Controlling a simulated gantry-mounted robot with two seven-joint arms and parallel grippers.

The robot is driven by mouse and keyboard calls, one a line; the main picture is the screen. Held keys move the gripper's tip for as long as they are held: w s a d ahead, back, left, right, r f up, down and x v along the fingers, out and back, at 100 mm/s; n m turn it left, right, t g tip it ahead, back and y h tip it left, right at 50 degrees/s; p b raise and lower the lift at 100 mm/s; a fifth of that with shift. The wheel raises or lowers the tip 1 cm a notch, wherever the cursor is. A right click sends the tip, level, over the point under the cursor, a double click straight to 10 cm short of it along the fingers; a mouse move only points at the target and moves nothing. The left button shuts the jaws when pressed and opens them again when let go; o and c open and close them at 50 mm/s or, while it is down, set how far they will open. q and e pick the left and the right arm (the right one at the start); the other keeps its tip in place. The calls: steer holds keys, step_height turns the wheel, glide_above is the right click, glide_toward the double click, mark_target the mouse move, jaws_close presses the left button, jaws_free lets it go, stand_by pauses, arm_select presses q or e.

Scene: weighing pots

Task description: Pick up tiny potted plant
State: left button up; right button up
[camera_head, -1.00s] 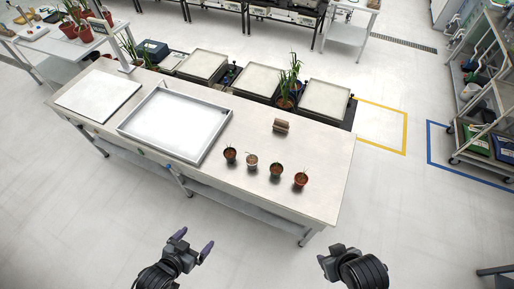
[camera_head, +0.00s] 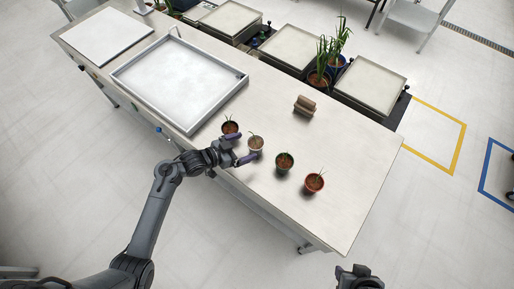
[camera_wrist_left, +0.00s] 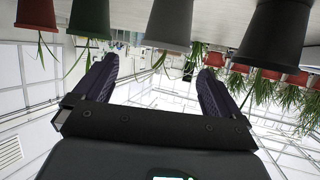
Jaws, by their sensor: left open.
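Several tiny potted plants stand in a row on the table: a black pot (camera_head: 229,128), a whitish pot (camera_head: 256,144), a dark green pot (camera_head: 285,162) and a red-brown pot (camera_head: 314,183). Each holds soil and a small sprout. My left gripper (camera_head: 243,148) is open and empty at the near side of the row, close to the whitish and black pots. In the upside-down left wrist view, the whitish pot (camera_wrist_left: 169,23) is ahead, between the directions of the two fingers (camera_wrist_left: 155,85). My right gripper (camera_head: 358,277) shows only partly at the bottom edge; its jaws are unclear.
The long table (camera_head: 345,150) has a large tray (camera_head: 126,84) and a flat white board (camera_head: 105,35) to the left. A small brown bundle (camera_head: 304,106) lies behind the pots. Taller plants (camera_head: 322,62) stand beyond the far edge. The table's right end is clear.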

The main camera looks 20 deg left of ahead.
mark_target(255, 143)
arm_select(q)
steer(key=x, duration=0.2)
steer(key=shift+w+d+f, duration=0.15)
steer(key=shift+w+f, duration=0.05)
steer(key=shift+w, duration=0.05)
steer(key=shift+w+d+f, duration=0.2)
steer(key=shift+w+d, duration=0.1)
steer(key=shift+w, duration=0.1)
steer(key=x, duration=0.1)
steer(key=b+x, duration=0.2)
steer(key=x, duration=0.1)
steer(key=shift+w+a+f, duration=0.1)
steer(key=shift+a+f, duration=0.2)
steer(key=shift+f, duration=0.15)
steer(key=shift+w+d+f, duration=0.2)
steer(key=shift+w+d, duration=0.1)
steer(key=shift+w, duration=0.15)
steer(key=c, duration=1.1)
